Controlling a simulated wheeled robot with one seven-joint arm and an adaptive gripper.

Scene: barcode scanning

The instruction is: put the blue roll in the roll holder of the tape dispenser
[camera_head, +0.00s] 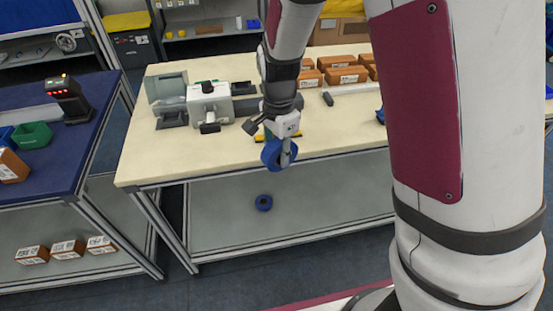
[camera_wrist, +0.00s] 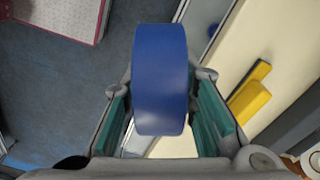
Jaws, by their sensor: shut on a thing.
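My gripper (camera_head: 285,150) is shut on a blue roll (camera_head: 271,153), held in the air at the table's front edge. In the wrist view the roll (camera_wrist: 160,75) stands on edge between the two green-lined fingers (camera_wrist: 165,115). A white and grey device (camera_head: 208,103), which looks like the tape dispenser, stands on the cream table to the left of my gripper and apart from the roll. I cannot make out its roll holder clearly.
The cream table (camera_head: 145,165) has clear room at its front left. A yellow item (camera_wrist: 250,97) lies close to my gripper. Brown boxes (camera_head: 346,75) and a small dark item (camera_head: 327,99) lie behind to the right. A blue table (camera_head: 85,145) with a scanner (camera_head: 68,98) stands left.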

